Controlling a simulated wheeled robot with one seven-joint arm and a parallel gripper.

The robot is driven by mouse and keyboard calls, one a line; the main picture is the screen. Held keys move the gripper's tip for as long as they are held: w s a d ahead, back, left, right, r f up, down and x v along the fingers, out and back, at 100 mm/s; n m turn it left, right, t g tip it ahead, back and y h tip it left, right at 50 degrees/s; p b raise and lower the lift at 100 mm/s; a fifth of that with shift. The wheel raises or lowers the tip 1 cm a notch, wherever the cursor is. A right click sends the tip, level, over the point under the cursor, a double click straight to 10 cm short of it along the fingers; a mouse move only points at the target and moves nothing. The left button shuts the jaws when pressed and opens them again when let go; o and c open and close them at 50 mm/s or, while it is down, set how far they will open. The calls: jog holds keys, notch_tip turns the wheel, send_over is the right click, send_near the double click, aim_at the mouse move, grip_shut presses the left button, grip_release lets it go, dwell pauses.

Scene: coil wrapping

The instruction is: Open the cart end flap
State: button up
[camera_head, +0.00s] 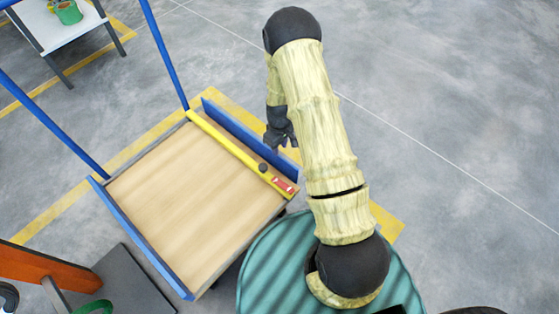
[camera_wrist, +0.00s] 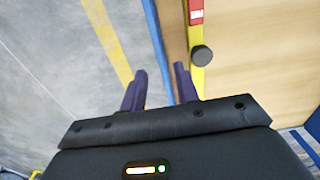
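The cart (camera_head: 190,200) has a bare wooden deck and blue sides. Along its right end runs a yellow bar (camera_head: 225,145) with a dark round knob (camera_head: 263,167) and a red-and-white label (camera_head: 282,185). A blue end panel (camera_head: 240,130) stands just outside the bar; I take it for the flap. My gripper (camera_head: 281,137) is beside the panel's outer side. In the wrist view my gripper (camera_wrist: 160,75) is open, with the panel's blue edge (camera_wrist: 153,30) passing between its fingers in the picture. The knob (camera_wrist: 201,56) is right of the fingers. Contact cannot be told.
A teal ribbed drum top (camera_head: 265,265) lies below my arm, close to the cart's near corner. Blue posts (camera_head: 165,55) rise from the cart's far side. A white table (camera_head: 60,30) stands at upper left. The grey floor on the right is clear.

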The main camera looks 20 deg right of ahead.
aim_at(280, 156)
notch_tip(280, 156, down, 9)
jog(key=b, duration=0.2)
jog(key=shift+r+b, duration=0.15)
jog(key=shift+b, duration=0.15)
grip_shut()
